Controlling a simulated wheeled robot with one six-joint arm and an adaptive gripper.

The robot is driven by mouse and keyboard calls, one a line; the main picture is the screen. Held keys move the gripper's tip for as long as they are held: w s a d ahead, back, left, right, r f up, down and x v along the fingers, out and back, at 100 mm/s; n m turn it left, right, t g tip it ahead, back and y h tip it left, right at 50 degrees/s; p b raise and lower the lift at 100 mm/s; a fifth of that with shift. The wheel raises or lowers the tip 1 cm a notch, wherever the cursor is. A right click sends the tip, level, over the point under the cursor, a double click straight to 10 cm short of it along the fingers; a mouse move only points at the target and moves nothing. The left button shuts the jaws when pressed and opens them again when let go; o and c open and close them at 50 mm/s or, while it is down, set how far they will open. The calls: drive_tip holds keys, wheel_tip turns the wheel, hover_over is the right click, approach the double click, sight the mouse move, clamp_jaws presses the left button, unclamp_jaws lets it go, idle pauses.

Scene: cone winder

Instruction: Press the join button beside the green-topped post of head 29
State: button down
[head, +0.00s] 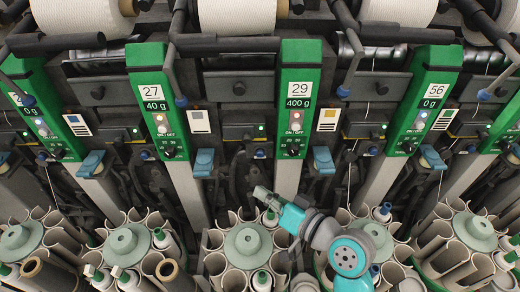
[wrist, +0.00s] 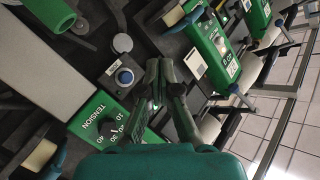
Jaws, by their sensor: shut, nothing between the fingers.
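The green-topped post of head 29 (head: 299,75) stands in the middle of the head view, marked 29 and 400 g. A small blue round button (head: 260,153) sits just left of its lower end, beside the dial. In the wrist view a blue round button (wrist: 124,77) on a dark plate lies near a green post with a TENSION dial (wrist: 105,125); its head number is not readable there. My gripper (head: 262,193) is shut and empty, below the button and apart from it. Its closed fingers (wrist: 160,75) point to the right of the button in the wrist view.
Posts of head 27 (head: 152,90) and head 56 (head: 431,85) flank it. A blue lever (head: 323,160) sticks out right of post 29 and another (head: 204,162) left. Round bobbin magazines (head: 248,240) with upright tubes crowd the space below my gripper.

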drive_tip(key=w, duration=0.8)
drive_tip(key=shift+w, duration=0.4)
idle(1.5)
drive_tip(key=shift+w, duration=0.4)
drive_tip(key=shift+w, duration=0.45)
idle(0.7)
drive_tip(key=shift+s, duration=0.9)
drive_tip(key=shift+s, duration=2.5)
